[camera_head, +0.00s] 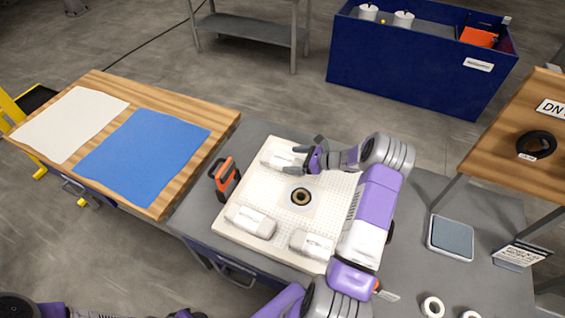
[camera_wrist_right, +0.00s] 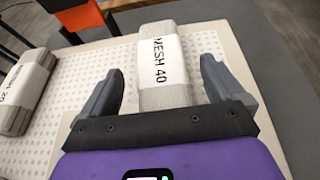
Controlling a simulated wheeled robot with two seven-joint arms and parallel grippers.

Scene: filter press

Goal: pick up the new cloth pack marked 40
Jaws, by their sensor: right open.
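The cloth pack marked MESH 40 (camera_wrist_right: 166,62) is a folded grey-beige bundle with a white paper band, lying on the white perforated plate (camera_wrist_right: 80,95). In the head view this pack (camera_head: 280,157) lies at the plate's far edge. My right gripper (camera_head: 303,158) is at its right end. In the right wrist view the open fingers of my right gripper (camera_wrist_right: 163,72) stand to either side of the pack's near part, with gaps showing. The pack's near end runs toward the gripper's dark palm bar. My left gripper is not in view.
Two more banded packs (camera_head: 251,221) (camera_head: 312,243) lie on the plate around a dark-centred ring (camera_head: 301,197). An orange and black tool (camera_head: 226,178) stands left of the plate. A wooden bench with white cloth (camera_head: 70,122) and blue cloth (camera_head: 145,155) is at left.

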